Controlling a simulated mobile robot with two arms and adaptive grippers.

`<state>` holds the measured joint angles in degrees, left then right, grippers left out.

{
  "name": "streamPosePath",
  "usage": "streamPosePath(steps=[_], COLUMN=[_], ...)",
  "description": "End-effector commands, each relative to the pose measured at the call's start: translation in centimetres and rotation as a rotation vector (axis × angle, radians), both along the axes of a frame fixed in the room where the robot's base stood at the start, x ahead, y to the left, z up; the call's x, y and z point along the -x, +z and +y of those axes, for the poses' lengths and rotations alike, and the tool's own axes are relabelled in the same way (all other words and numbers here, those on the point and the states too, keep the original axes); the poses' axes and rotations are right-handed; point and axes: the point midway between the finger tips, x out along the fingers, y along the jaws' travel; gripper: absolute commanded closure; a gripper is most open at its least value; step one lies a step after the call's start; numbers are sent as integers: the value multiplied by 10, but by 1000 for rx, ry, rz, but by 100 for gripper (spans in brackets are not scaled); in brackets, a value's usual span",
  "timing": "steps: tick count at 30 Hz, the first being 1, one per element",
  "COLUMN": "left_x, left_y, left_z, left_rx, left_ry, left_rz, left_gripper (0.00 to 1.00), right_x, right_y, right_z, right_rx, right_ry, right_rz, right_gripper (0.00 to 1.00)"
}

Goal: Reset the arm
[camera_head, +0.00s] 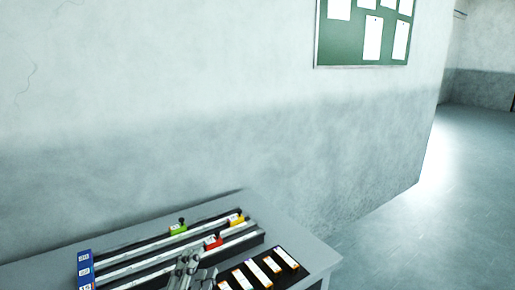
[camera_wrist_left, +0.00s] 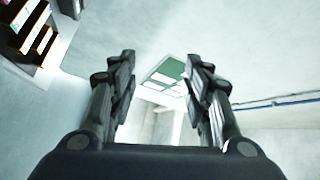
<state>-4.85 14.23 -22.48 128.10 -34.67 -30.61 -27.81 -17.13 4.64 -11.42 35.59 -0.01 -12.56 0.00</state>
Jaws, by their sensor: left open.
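My left gripper (camera_head: 188,270) shows at the bottom of the head view, in front of the rails on the table. In the left wrist view its two fingers (camera_wrist_left: 160,90) stand apart with nothing between them. Beyond them are the wall and the green board (camera_wrist_left: 168,72). My right gripper is in neither view.
A grey table (camera_head: 312,243) stands against the wall. It bears long rails with green (camera_head: 178,229), yellow (camera_head: 236,219) and red (camera_head: 213,242) sliders, a blue label block (camera_head: 85,268), and a black panel with white strips (camera_head: 288,257). Open floor (camera_head: 400,225) lies to the right.

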Motion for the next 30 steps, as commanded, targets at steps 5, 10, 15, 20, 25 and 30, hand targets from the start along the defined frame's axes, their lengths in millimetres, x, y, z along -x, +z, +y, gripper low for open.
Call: streamPosePath(steps=[5,10,15,20,25,30], left_x=[50,127,198,259,259,252], left_y=[-112,-190,-231,-251,-291,-341], left_z=[56,76,79,77,75,74], left_rx=[363,609,755,846,851,840], left_ry=[218,412,565,692,719,727], left_rz=[466,828,1083,1280,1323,1342], left_gripper=[55,55,55,55,55,55], right_x=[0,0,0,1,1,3], right_y=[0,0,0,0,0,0], right_z=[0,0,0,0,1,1], right_rx=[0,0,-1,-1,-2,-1], right_ry=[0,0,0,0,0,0], right_rz=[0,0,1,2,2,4], right_gripper=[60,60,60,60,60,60])
